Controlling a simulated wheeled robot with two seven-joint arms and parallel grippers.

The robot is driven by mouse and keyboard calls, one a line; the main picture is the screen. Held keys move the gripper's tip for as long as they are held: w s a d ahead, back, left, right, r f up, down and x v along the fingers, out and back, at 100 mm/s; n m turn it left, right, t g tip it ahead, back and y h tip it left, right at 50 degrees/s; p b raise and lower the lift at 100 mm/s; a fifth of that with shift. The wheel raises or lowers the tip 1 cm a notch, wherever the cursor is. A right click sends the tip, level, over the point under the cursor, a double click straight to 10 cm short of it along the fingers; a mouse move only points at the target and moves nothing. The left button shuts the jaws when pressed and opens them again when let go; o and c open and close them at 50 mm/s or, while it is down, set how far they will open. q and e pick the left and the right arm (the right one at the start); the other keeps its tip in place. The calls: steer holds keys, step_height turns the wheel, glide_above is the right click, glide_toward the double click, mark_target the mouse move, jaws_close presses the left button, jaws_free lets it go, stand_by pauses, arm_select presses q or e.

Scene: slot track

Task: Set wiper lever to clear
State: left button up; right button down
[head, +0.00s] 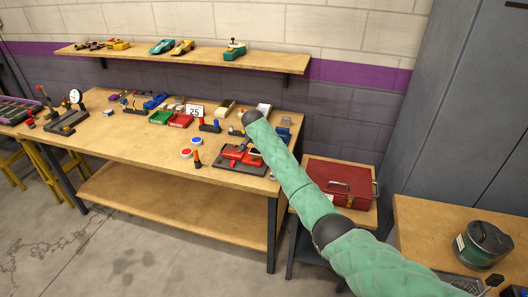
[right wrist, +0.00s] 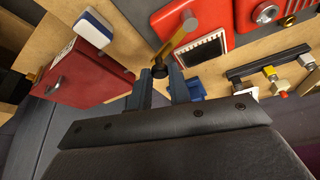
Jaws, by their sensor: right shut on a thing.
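The red device (head: 238,156) sits on a dark base near the bench's front right corner. In the right wrist view its red body (right wrist: 215,22) fills the upper right, with a dark window framed in white and a round silver dial. The wiper lever (right wrist: 176,42) is a brass-coloured bar slanting from a silver pivot down to a black knob. My right gripper (right wrist: 159,84) is shut on the lever's black knob. In the head view my green right arm hides its gripper and part of the device. The labelled positions are not readable. My left gripper is not in view.
Two round buttons (head: 191,147) and an orange-and-black piece (head: 197,159) stand left of the device. A red toolbox (head: 341,182) sits on a lower stand at right. Several small items and a "25" sign (head: 194,111) stand behind.

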steer(key=shift+s+a+m+g, duration=0.1)
steer(key=shift+s+m+g, duration=0.25)
steer(key=shift+m, duration=0.65)
steer(key=shift+s+a+m+g+h, duration=0.1)
steer(key=shift+s+m+g+h, duration=0.25)
steer(key=shift+m, duration=0.65)
steer(key=shift+s+m, duration=0.3)
steer(key=shift+m, duration=0.2)
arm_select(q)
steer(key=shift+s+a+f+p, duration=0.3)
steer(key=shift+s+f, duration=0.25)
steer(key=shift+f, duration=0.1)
arm_select(e)
steer(key=shift+s+m+h, duration=0.15)
steer(key=shift+m+h, duration=0.1)
steer(key=shift+m, duration=0.05)
steer(key=shift+a, duration=0.1)
steer(key=c, duration=1.3)
jaws_free()
